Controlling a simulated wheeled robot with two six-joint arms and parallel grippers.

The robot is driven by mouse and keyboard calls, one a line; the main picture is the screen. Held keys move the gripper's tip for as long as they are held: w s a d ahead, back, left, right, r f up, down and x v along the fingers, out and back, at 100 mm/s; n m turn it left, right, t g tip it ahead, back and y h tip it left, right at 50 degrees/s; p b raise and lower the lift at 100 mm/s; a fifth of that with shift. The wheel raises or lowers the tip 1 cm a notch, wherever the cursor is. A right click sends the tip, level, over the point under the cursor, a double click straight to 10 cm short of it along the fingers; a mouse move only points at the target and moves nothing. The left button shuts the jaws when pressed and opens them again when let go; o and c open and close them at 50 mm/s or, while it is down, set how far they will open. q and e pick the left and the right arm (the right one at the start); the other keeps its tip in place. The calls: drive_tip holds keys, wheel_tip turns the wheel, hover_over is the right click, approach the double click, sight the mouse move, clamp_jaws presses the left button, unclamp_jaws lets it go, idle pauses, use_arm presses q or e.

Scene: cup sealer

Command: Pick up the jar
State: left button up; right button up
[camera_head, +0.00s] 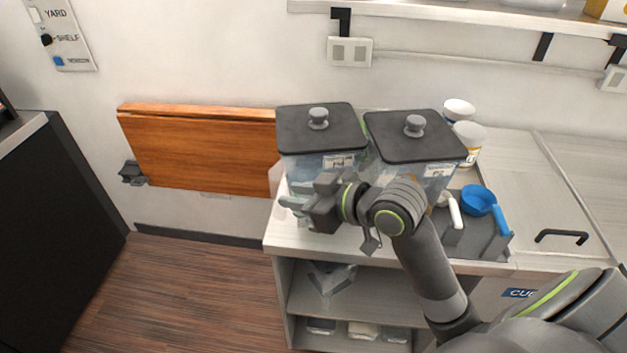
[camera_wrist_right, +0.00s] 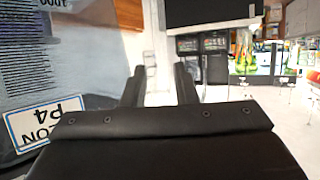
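Two clear square jars with black lids and grey knobs stand side by side on the counter: the left jar (camera_head: 320,130) and the right jar (camera_head: 415,138). My right gripper (camera_head: 293,204) is at the front of the left jar, its fingers pointing left, and my arm hides parts of both jars' fronts. In the right wrist view its two fingers (camera_wrist_right: 159,82) are apart with no object held between them. A printed jar wall with a white label (camera_wrist_right: 45,122) is close on the left there; I cannot tell whether it touches. My left gripper is out of view.
A blue scoop (camera_head: 478,201) and a white-handled scoop (camera_head: 453,212) lie in a dark holder right of my arm. White tubs (camera_head: 467,140) stand behind the right jar. A wooden folding panel (camera_head: 200,150) is on the wall at left. The counter's right side is clear.

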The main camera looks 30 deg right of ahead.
sight(282, 193)
drive_tip(key=shift+x, duration=0.8)
drive_tip(key=shift+w+a+p, duration=0.25)
drive_tip(key=shift+w+p, duration=0.05)
drive_tip(key=shift+w, duration=0.05)
drive_tip(key=p+x, duration=0.1)
drive_tip(key=x, duration=0.3)
drive_tip(key=shift+a, duration=0.1)
drive_tip(key=shift+w+f, duration=0.1)
drive_tip(key=shift+w, duration=0.05)
clamp_jaws()
idle(0.4)
